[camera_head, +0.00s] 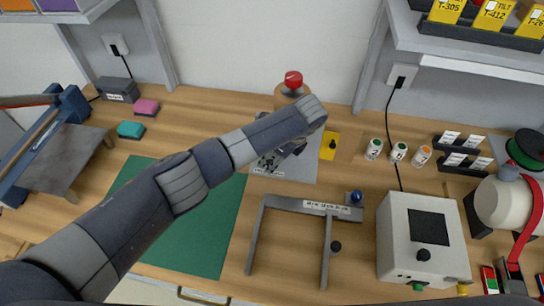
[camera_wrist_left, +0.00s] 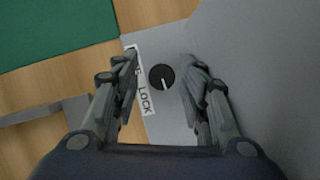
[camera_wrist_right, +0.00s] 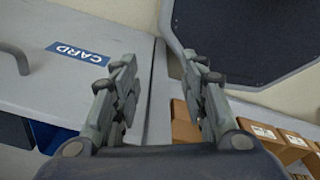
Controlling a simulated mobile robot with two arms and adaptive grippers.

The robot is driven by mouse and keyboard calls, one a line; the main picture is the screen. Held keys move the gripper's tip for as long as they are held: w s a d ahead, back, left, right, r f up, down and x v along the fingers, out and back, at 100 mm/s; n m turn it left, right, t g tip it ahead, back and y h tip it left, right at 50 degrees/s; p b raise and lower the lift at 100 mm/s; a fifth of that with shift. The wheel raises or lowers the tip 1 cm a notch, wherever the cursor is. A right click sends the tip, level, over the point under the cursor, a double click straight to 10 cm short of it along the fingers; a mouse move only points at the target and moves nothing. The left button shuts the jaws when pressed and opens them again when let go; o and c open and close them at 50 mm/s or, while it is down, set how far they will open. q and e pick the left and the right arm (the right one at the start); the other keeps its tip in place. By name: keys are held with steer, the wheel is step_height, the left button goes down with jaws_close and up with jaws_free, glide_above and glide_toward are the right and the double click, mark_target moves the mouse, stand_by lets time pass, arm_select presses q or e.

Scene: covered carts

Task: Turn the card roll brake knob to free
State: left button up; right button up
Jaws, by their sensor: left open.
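The round black brake knob (camera_wrist_left: 161,77) sits on a grey plate (camera_wrist_left: 160,125) in the left wrist view. Its white pointer line points down in that picture, toward the LOCK end of the white label (camera_wrist_left: 146,100). The label's upper word is partly covered by a finger. My left gripper (camera_wrist_left: 160,62) is open, with one finger on each side of the knob and a gap to it. In the head view my left gripper (camera_head: 272,160) hides the knob, over the grey plate (camera_head: 308,166) below the red-topped card roll stand (camera_head: 293,80). My right gripper (camera_wrist_right: 162,70) is open and empty.
A yellow plate with a black knob (camera_head: 331,145) stands just right of the grey plate. A grey frame (camera_head: 300,205) and a white box (camera_head: 405,260) are nearer. A green mat (camera_head: 205,235) lies below my left arm. A cabinet marked CARD (camera_wrist_right: 80,52) is near my right gripper.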

arm_select(q)
steer(key=v, duration=0.8)
stand_by(0.4)
